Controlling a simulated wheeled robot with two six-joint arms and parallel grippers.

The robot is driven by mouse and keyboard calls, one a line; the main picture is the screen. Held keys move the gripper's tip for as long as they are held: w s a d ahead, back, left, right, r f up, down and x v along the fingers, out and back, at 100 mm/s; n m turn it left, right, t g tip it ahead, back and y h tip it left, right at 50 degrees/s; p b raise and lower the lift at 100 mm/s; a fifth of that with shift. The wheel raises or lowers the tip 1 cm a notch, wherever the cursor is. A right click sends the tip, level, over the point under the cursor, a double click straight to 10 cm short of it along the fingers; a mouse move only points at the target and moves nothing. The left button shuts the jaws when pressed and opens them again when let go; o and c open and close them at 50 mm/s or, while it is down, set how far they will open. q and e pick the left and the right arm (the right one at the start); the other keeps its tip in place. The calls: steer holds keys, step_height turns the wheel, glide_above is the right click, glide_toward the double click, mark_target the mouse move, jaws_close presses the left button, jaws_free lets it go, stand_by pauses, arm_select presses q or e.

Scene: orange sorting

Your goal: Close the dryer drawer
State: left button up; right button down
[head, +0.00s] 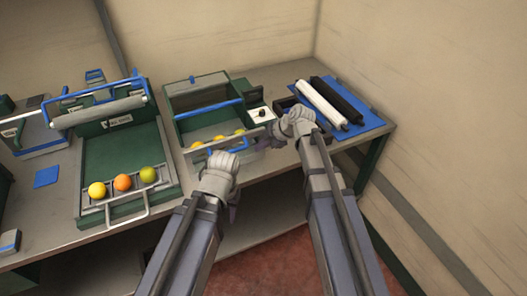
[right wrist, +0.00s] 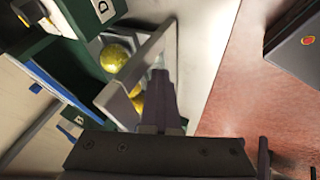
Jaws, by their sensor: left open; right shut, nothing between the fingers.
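The dryer (head: 207,100) is a green box with a blue bar, at the middle of the bench in the head view. Its drawer (head: 256,133) stands pulled out at the front, with several yellow fruits (head: 238,133) in it. The right wrist view shows the drawer's pale front panel (right wrist: 150,62) and a yellow fruit (right wrist: 115,58) behind it. My right gripper (head: 267,142) is shut and empty, close to the right end of the drawer front; its fingers (right wrist: 160,80) overlap the panel, contact unclear. My left gripper (head: 232,208) is open in front of the drawer, its fingers partly hidden.
A green tray unit (head: 120,150) with yellow, orange and green fruits stands to the left. A blue mat (head: 368,118) with a white and a black roller lies at the right. A small white box with a dark knob (head: 261,115) sits beside the dryer. Red floor lies below.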

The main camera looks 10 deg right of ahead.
steer(key=w+a, duration=0.1)
steer(key=w, duration=0.4)
steer(key=w+a, duration=0.2)
steer(key=w, duration=0.3)
steer(key=w+a, duration=0.2)
steer(key=w, duration=0.4)
steer(key=shift+w+a, duration=0.15)
steer(key=shift+w, duration=0.1)
steer(key=shift+w+r, duration=0.1)
arm_select(q)
steer(key=shift+d, duration=0.1)
